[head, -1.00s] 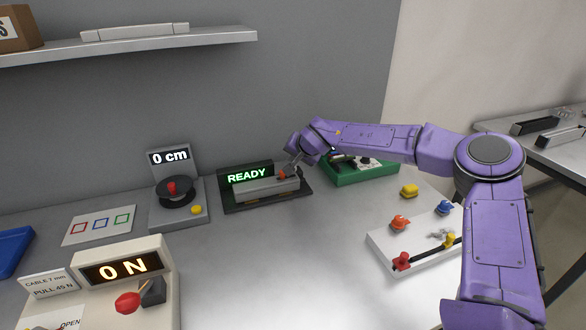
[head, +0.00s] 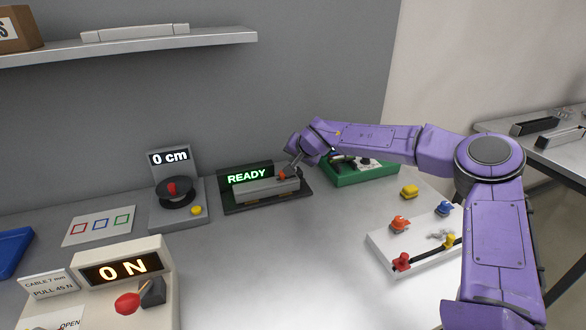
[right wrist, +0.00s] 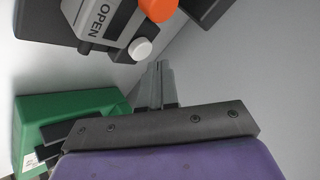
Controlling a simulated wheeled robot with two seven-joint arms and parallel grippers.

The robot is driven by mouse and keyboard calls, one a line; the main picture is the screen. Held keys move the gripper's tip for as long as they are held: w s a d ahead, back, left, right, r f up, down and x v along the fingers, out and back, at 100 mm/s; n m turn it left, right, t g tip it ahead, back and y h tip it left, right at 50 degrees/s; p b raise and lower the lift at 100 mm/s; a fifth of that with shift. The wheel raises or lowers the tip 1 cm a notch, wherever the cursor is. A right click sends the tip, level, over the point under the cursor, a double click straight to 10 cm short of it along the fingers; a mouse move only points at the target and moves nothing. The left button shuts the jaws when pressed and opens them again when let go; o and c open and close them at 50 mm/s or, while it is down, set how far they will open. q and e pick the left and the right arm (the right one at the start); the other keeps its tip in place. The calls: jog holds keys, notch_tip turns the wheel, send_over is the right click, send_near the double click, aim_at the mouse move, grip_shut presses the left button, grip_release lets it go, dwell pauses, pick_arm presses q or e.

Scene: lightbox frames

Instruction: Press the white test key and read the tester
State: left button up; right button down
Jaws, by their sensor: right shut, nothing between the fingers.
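The tester is a grey bar-shaped device (head: 268,187) on a dark base at the back of the table, and its display (head: 247,175) reads READY in green. In the right wrist view, its body (right wrist: 106,20) carries the word OPEN and an orange part (right wrist: 157,9). The round white key (right wrist: 140,48) sticks out of its end there; in the head view I cannot make it out. My right gripper (head: 290,168) is at the tester's right end. Its closed, empty fingertips (right wrist: 160,66) are close to the white key, apparently just short of it. My left gripper is out of view.
A green box (head: 375,178) stands right of the tester. A 0 cm gauge (head: 178,214) stands left of it. A 0 N device (head: 115,270) with a red knob is at front left. A white board (head: 385,248) with coloured clips lies at right. The table's middle is clear.

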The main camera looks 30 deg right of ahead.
jog(key=shift+f, duration=0.1)
dwell(0.6)
jog(key=shift+f+p, duration=0.25)
jog(key=shift+p, duration=0.1)
jog(key=shift+f, duration=0.1)
jog(key=shift+f, duration=0.55)
dwell(0.4)
jog(key=shift+r+p, duration=1)
jog(key=shift+p, duration=0.3)
notch_tip(320, 180, up, 5)
jog(key=p, duration=0.6)
jog(key=shift+r+p, duration=0.1)
jog(key=shift+p, duration=0.25)
